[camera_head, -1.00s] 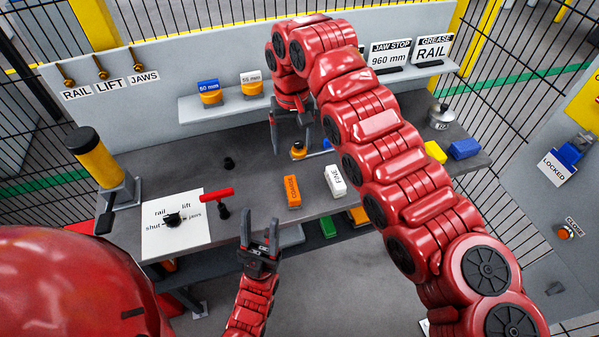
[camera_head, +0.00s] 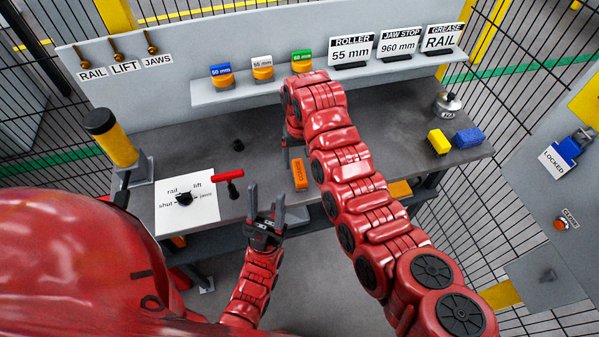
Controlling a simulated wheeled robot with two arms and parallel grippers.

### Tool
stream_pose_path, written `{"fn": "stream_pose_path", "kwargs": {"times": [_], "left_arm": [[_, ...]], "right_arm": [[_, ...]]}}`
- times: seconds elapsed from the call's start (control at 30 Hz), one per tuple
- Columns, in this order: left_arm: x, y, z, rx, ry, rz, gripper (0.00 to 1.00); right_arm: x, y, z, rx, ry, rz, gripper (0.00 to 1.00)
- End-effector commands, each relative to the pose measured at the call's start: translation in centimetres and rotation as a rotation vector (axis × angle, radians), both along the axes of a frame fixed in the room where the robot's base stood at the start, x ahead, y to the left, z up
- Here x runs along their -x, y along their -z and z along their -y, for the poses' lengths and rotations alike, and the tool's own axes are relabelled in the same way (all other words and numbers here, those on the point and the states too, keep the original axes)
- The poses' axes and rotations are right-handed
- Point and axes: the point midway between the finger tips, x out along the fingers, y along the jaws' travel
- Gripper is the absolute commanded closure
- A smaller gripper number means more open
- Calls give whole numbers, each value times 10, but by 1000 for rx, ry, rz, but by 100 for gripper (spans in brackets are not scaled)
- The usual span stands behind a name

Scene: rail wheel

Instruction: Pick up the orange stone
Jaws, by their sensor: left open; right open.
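The orange stone (camera_head: 300,174), a small block with dark lettering on top, lies on the grey workbench (camera_head: 400,150) near its front edge. My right gripper (camera_head: 289,152) is just behind the stone, pointing down. It is open, but its own arm and wrist hide most of it, and I cannot tell whether it touches the stone. My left gripper (camera_head: 266,205) is open and empty, in front of the bench edge, lower left of the stone.
A red-handled lever (camera_head: 230,175) and a dial panel (camera_head: 187,200) are left of the stone. Rollers and signs line the back shelf (camera_head: 230,94).

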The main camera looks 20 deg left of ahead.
Motion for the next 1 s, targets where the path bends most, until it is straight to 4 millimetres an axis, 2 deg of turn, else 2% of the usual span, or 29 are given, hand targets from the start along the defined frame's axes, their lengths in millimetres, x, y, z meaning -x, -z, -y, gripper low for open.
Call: {"fn": "stream_pose_path", "kwargs": {"times": [0.07,0.2,0.4,0.7,1.0], "left_arm": [[0,-13,0,0,0,0,50],[0,-33,0,0,0,1,50],[0,-35,0,0,0,0,50],[0,-35,0,0,0,0,50],[0,-35,0,0,0,0,50]], "right_arm": [[2,3,-1,1,-1,-2,21],[8,27,-2,5,-4,-7,21],[5,45,-2,2,-2,-1,21],[4,49,-3,-1,-1,0,23],[5,49,-3,-1,-1,0,77]]}}
